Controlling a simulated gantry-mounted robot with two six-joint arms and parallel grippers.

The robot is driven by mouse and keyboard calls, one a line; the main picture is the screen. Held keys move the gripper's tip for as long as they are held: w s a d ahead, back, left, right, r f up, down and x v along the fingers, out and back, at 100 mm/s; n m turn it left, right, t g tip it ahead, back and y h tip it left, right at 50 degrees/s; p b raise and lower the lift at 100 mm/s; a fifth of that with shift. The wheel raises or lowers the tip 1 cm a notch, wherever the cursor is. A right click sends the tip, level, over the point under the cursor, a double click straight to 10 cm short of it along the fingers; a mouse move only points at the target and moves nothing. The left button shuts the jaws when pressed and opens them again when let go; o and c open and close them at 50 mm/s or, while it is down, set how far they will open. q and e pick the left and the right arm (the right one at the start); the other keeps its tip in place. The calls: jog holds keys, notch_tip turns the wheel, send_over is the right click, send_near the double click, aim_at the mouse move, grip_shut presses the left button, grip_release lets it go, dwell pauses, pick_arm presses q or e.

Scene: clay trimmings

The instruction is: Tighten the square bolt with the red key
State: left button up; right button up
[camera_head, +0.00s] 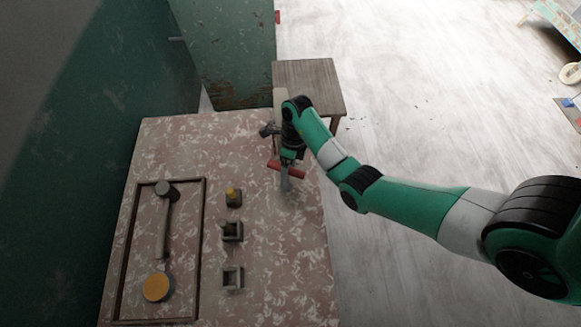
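The red key (287,169) has a red crossbar handle and a grey shaft pointing down. My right gripper (286,158) is at the far right part of the table and appears shut on the red handle; the fingertips are small and partly hidden. Three small dark fixtures stand in a column left of the key: a far one with a yellow top (233,197), a middle one (231,231) and a near one with a square, open-looking top (232,278). I cannot tell which holds the square bolt. The key is apart from all three. My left gripper is not in view.
A shallow wooden-rimmed tray (125,262) on the left holds a long grey-handled tool (163,230) and an orange disc-topped item (157,287). A green wall stands on the left. A wooden stool (312,80) is beyond the table (290,260), whose near right is clear.

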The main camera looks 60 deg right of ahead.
jog(key=shift+w+d+r, duration=0.1)
jog(key=shift+w+d, duration=0.05)
jog(key=shift+w, duration=0.05)
grip_shut()
jog(key=m+p, duration=0.1)
jog(key=p, duration=0.2)
jog(key=shift+w+r+m+t, duration=0.3)
jog(key=shift+m, duration=0.1)
jog(key=shift+m+p, duration=0.6)
jog(key=shift+p, duration=0.1)
jog(key=shift+d+f+m+t, duration=0.15)
jog(key=shift+m+t, duration=0.15)
jog(key=shift+f, duration=0.1)
